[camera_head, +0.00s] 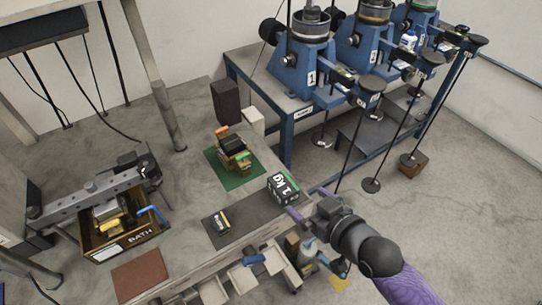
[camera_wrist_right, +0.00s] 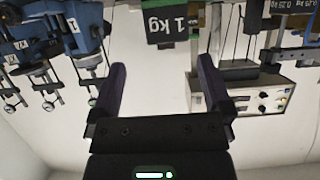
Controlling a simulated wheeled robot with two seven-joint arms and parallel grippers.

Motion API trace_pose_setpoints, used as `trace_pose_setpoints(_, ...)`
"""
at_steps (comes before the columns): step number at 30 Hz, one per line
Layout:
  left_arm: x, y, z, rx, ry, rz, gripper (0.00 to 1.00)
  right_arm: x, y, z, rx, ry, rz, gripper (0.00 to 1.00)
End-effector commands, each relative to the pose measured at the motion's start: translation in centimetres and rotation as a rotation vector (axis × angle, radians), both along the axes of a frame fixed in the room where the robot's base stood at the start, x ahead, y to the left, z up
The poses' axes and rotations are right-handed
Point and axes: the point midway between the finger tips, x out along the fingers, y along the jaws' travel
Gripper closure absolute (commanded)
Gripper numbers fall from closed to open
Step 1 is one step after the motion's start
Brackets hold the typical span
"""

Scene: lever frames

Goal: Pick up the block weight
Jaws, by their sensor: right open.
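The block weight is a dark block with a white "1 kg" label and a green edge (camera_head: 282,187). It stands at the right end of a dark mat on the bench in the head view. In the right wrist view the block (camera_wrist_right: 168,22) shows at the top, beyond the fingertips. My right gripper (camera_head: 306,203) is just to the right and front of the block. In the wrist view its two purple fingers (camera_wrist_right: 162,66) are spread with nothing between them. The block looks apart from the fingers. My left gripper is not in view.
A small weight (camera_head: 222,221) lies on the dark mat (camera_head: 240,228). A box marked "BATH" (camera_head: 125,247) is at left. Blue lever frames (camera_head: 306,75) with hanging rods stand behind right. Bins (camera_head: 243,279) line the front.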

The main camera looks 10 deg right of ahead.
Motion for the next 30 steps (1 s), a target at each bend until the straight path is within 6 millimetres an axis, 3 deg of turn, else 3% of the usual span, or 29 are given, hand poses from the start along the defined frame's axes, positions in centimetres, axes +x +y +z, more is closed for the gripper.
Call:
trace_pose_setpoints(13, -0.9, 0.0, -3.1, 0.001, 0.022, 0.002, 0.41, 7.0, 3.3, -3.9, 0.002, -0.001, -0.002, 0.00)
trace_pose_setpoints(22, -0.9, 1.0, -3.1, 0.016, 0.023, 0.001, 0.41, 7.8, 3.5, -4.0, -0.001, 0.001, -0.001, 0.00)
trace_pose_setpoints(30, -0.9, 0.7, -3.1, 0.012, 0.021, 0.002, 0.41, 7.8, 3.5, -4.0, 0.000, 0.000, -0.001, 0.57)
